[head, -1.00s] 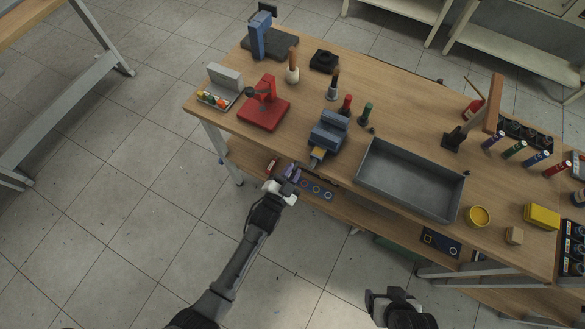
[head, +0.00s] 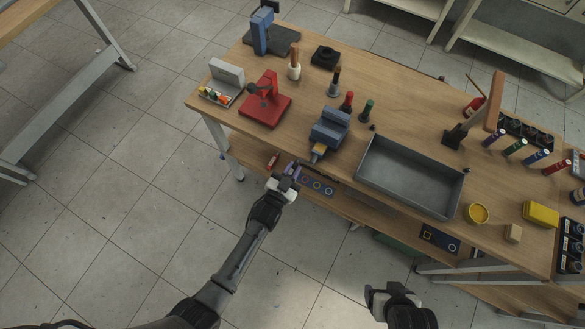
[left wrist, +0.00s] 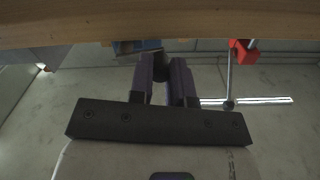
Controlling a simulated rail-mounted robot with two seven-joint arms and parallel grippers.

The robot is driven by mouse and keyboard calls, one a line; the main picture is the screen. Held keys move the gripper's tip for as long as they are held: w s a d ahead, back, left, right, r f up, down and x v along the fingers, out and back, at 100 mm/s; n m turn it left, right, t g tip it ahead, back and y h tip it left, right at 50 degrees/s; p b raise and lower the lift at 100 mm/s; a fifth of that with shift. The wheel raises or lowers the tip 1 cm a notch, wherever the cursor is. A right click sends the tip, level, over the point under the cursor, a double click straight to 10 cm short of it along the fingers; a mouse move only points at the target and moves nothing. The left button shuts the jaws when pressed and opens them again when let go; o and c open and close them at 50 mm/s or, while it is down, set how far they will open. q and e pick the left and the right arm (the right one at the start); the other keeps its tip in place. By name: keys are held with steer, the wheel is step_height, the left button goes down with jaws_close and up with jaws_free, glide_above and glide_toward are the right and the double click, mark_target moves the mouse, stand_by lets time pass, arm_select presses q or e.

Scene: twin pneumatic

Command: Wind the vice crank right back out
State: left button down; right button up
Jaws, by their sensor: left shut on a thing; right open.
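The vice (head: 330,128) is a blue-grey block with a yellow part at its front, near the front edge of the bench. My left gripper (head: 291,169) is just off that edge, below and left of the vice. In the left wrist view its purple fingers (left wrist: 166,82) are shut around a dark round piece (left wrist: 160,66), which appears to be the crank handle. The rest of the crank is mostly hidden, so its angle cannot be told. My right gripper (head: 385,296) is open and empty, in front of the bench at the bottom.
A grey tray (head: 412,180) stands right of the vice. A lower shelf holds small items under the bench edge. Open floor lies in front.

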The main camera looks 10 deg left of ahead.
arm_select(q)
steer(key=c, duration=1.1)
jaws_free()
steer(key=p+v, duration=0.1)
steer(key=v, duration=1.2)
steer(key=shift+s+a, duration=0.15)
steer(key=shift+s, duration=0.25)
steer(key=shift+f, duration=0.1)
